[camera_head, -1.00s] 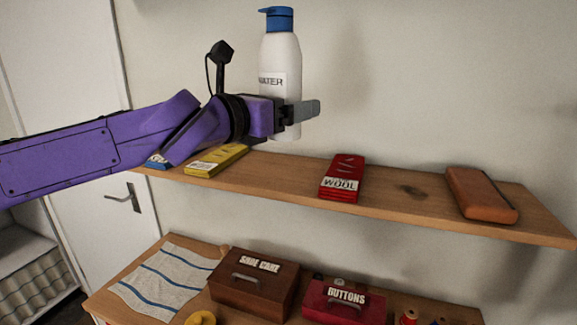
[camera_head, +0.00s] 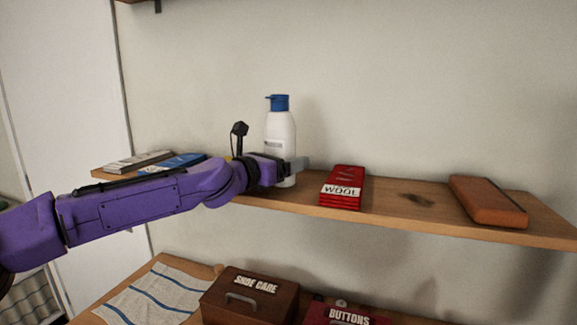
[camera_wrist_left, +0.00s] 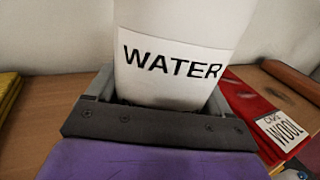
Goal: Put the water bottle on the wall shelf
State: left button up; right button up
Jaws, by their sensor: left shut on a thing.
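The water bottle (camera_head: 281,130) is white with a blue cap and stands upright at the wall shelf (camera_head: 390,200). My left gripper (camera_head: 287,168) comes in from the left and is shut around the bottle's lower body. In the left wrist view the white bottle (camera_wrist_left: 180,30) with its "WATER" label sits between the gripper's fingers (camera_wrist_left: 160,105). The bottle's base is at the level of the shelf top, between the books on the left and the red wool packets. I cannot tell for sure whether the base touches the wood. My right gripper is not in view.
Red wool packets (camera_head: 343,187) lie just right of the bottle. A brown case (camera_head: 487,201) lies farther right, with bare shelf between them. A blue book (camera_head: 172,163) and a grey book (camera_head: 138,161) lie at the left end. Below are a shoe care box (camera_head: 250,299) and a buttons box (camera_head: 345,315).

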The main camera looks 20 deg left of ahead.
pick_arm(q)
jog(key=shift+s+d+r, duration=0.1)
jog(key=shift+d, duration=0.05)
jog(key=o, duration=1.4)
jog(key=shift+o, duration=0.2)
jog(key=v, duration=0.6)
jog(key=shift+s+b, duration=0.3)
jog(key=shift+b, duration=0.05)
jog(key=p+v, duration=0.1)
jog(key=v, duration=0.3)
jog(key=shift+s+a+r+p, duration=0.25)
jog(key=shift+s+a+p, duration=0.05)
jog(key=shift+a+p, duration=0.05)
jog(key=shift+s+a+f, duration=0.15)
jog(key=shift+s+f, duration=0.15)
jog(key=shift+s, duration=0.05)
